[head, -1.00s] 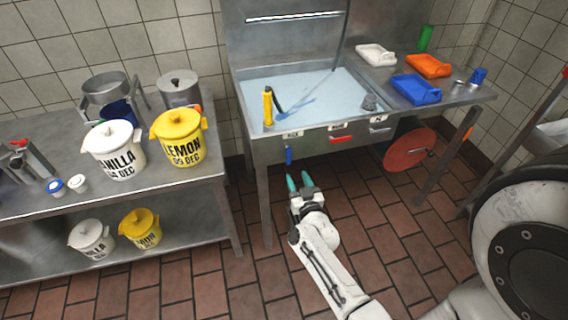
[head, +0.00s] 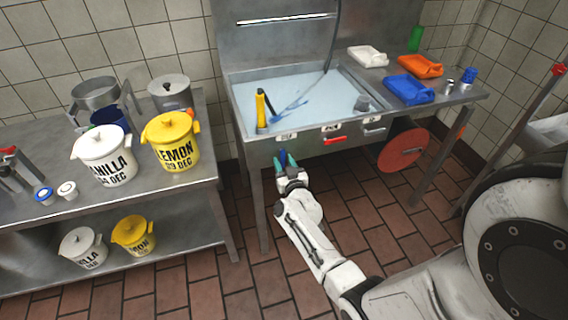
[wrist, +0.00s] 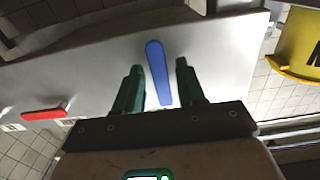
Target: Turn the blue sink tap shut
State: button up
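The blue tap handle (wrist: 158,72) is on the front panel of the sink (head: 300,97). It also shows in the head view (head: 283,158), hanging downward beneath the left end of the panel. My gripper (head: 284,164) is at the handle, with its teal fingers apart. In the wrist view my gripper (wrist: 155,82) has one green finger on each side of the handle, with a gap on both sides. I see no contact. The handle's lower end is close to the gripper's palm.
A red handle (head: 335,141) and a third, grey handle (head: 374,127) sit further right on the sink front. The sink's left leg (head: 259,205) stands just left of my gripper. A red disc (head: 402,149) is under the right side. The tiled floor below is clear.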

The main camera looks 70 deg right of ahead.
aim_at(291, 146)
grip_shut()
dwell(0.3)
jog(key=shift+n, duration=0.3)
jog(key=n, duration=0.1)
jog(key=n+p, duration=0.1)
jog(key=n, duration=0.1)
jog(key=shift+s+d+r, duration=0.15)
jog(key=shift+s+d, duration=0.2)
jog(key=shift+s, duration=0.05)
jog(key=n+p, duration=0.1)
jog(key=n, duration=0.2)
jog(key=s+d+r+n, duration=0.1)
jog(key=n, duration=0.2)
jog(key=r+n+p, duration=0.1)
jog(key=n, duration=0.2)
jog(key=shift+s+d+n+p, duration=0.2)
jog(key=shift+s+n+p, duration=0.1)
jog(key=shift+p, duration=0.05)
jog(key=n, duration=0.2)
jog(key=r+n+p, duration=0.1)
jog(key=n, duration=0.1)
jog(key=shift+s+d+r+n, duration=0.1)
jog(key=shift+s+r+n, duration=0.05)
jog(key=shift+n, duration=0.25)
